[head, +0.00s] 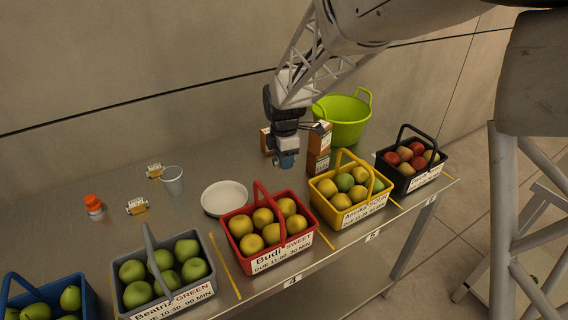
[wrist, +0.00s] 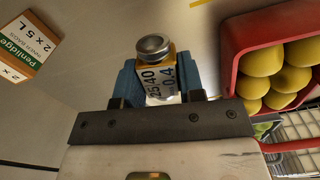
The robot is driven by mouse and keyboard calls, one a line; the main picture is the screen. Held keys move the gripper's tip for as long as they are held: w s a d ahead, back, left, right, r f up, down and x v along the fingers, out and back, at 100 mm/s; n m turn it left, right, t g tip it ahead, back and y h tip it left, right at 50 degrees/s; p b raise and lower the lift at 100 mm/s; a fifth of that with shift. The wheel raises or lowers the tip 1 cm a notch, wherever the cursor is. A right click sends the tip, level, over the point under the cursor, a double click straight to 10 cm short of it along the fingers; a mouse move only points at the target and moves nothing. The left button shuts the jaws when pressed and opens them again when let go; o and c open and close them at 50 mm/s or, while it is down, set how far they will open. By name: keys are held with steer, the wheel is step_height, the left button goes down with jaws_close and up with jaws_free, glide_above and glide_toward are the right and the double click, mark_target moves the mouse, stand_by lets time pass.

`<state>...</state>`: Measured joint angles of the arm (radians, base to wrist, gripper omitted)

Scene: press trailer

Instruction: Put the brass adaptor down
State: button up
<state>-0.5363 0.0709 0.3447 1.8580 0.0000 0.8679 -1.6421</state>
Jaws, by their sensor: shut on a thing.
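My gripper (head: 287,161) hangs over the table, between the white dish and the cartons. In the wrist view its blue fingers (wrist: 163,92) are shut on the brass adaptor (wrist: 153,48), which has a silver round top and a white label reading 25/40 and 0.4. In the head view the held adaptor is hidden by the gripper or too small to make out. Whether it touches the table cannot be told. Two small brass pieces with white labels stand at the left of the table, one farther back (head: 154,170) and one nearer (head: 137,207).
A white dish (head: 207,208), a pale cup (head: 172,181) and an orange-capped bottle (head: 93,207) stand left. Cartons (head: 318,150) and a green tub (head: 350,132) stand behind right. Several fruit baskets line the front, including a red one (head: 283,254) and a yellow one (head: 350,216).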

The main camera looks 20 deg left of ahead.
steer(key=shift+a, duration=0.1)
stand_by(0.6)
steer(key=n, duration=0.2)
glide_above(225, 201)
steer(key=shift+r, duration=0.4)
steer(key=shift+f, duration=0.1)
steer(key=shift+f, duration=3.05)
steer(key=shift+f, duration=1.9)
steer(key=shift+f, duration=0.1)
steer(key=o, duration=1)
